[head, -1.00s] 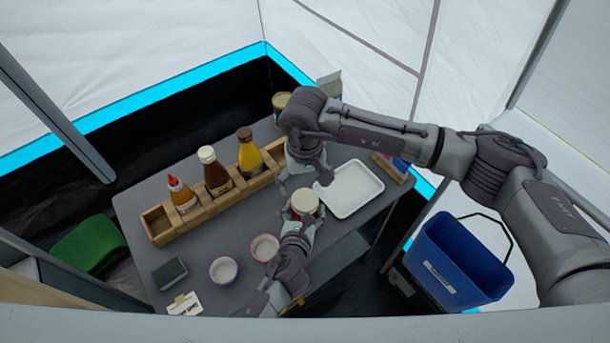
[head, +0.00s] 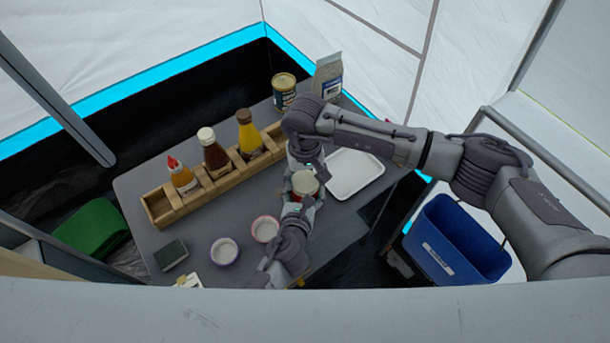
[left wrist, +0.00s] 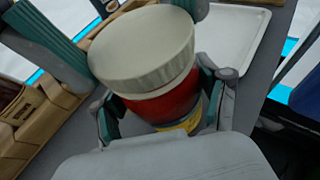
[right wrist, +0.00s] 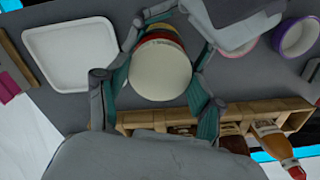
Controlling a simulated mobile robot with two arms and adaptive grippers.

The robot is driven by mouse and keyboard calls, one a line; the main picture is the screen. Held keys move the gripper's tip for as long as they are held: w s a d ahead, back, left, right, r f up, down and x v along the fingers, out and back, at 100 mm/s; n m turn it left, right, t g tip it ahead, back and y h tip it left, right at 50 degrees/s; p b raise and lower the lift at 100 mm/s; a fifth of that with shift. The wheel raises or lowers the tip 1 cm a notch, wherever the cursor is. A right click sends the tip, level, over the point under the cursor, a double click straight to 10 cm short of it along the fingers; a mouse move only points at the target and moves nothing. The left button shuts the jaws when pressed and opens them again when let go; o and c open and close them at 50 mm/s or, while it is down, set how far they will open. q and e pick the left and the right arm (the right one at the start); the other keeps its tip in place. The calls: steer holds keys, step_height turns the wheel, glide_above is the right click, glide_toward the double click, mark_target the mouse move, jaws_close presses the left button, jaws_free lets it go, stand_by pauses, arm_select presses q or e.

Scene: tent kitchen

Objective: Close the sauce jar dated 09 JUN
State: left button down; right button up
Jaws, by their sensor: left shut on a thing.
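The sauce jar (head: 304,183) has a pale, off-white lid (left wrist: 143,45) on top and a red body (left wrist: 165,103) with a yellow band low down. No date is readable on it. My left gripper (head: 301,200) is shut around the jar's lower body, its fingers on both sides in the left wrist view. My right gripper (right wrist: 160,85) is above the jar, fingers spread on either side of the lid (right wrist: 160,70). Its fingertips are very close to the rim; I cannot tell whether they touch. Whether the lid is tight does not show.
A white tray (head: 355,190) lies right of the jar. A wooden rack (head: 160,212) with sauce bottles stands left. Two small bowls (head: 224,252) (head: 265,230) and a dark box (head: 171,254) are near the front. A can (head: 284,90) and a bag (head: 328,77) stand behind.

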steer(key=c, duration=0.4)
steer(key=m, duration=0.5)
steer(key=shift+c, duration=0.2)
steer(key=m, duration=1.5)
steer(key=shift+f+m, duration=0.1)
steer(key=shift+m, duration=0.2)
steer(key=m, duration=0.4)
steer(key=shift+m, duration=0.3)
steer(key=m, duration=1.5)
steer(key=o, duration=1.4)
steer(key=shift+c, duration=0.2)
